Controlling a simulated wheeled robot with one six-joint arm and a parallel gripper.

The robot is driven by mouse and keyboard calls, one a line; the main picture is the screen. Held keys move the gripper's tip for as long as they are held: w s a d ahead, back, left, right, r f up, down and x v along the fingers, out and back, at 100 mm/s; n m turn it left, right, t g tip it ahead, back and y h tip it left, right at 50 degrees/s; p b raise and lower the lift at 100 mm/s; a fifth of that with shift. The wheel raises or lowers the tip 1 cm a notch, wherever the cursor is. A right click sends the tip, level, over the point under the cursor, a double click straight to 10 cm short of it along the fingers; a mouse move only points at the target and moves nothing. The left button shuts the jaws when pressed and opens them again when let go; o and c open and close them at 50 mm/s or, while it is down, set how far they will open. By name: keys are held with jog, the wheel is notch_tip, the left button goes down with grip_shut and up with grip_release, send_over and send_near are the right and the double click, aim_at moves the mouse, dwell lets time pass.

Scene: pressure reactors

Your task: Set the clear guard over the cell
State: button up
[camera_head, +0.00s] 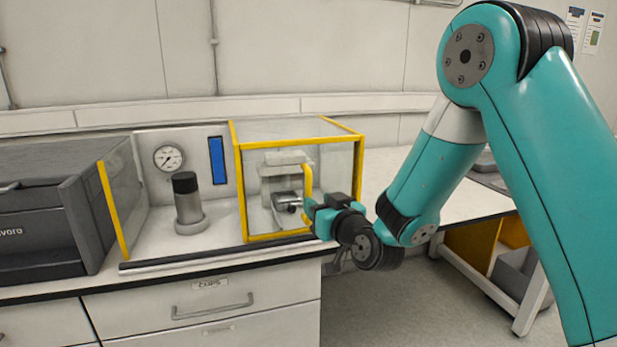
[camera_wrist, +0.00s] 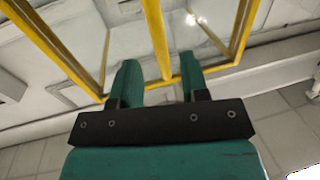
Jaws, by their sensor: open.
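The clear guard (camera_head: 275,236) is a see-through box with yellow edges, standing at the right end of the bench station. A yellow upright handle (camera_head: 308,178) shows on its front near the right side. A grey cylinder with a black cap (camera_head: 188,205), which looks like the cell, stands upright to the left of the guard, uncovered. My gripper (camera_head: 308,207) is at the guard's front by the handle. In the wrist view my open gripper (camera_wrist: 158,66) has its two teal fingers on either side of a yellow bar (camera_wrist: 155,35), with gaps visible.
A dark grey case (camera_head: 45,220) stands at the left, beside a clear side panel with a yellow edge (camera_head: 112,210). A gauge (camera_head: 169,158) is on the back panel. A dark rail (camera_head: 220,258) runs along the front. Grey fittings (camera_head: 285,165) show through the guard.

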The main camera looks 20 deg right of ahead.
aim_at(310, 195)
jog(key=w+p, duration=0.1)
jog(key=w, duration=0.1)
jog(key=w+a+p, duration=0.1)
jog(key=w, duration=0.1)
jog(key=shift+r+p, duration=0.2)
jog(key=shift+p, duration=0.1)
jog(key=shift+w+f, duration=0.2)
jog(key=shift+w, duration=0.45)
grip_shut()
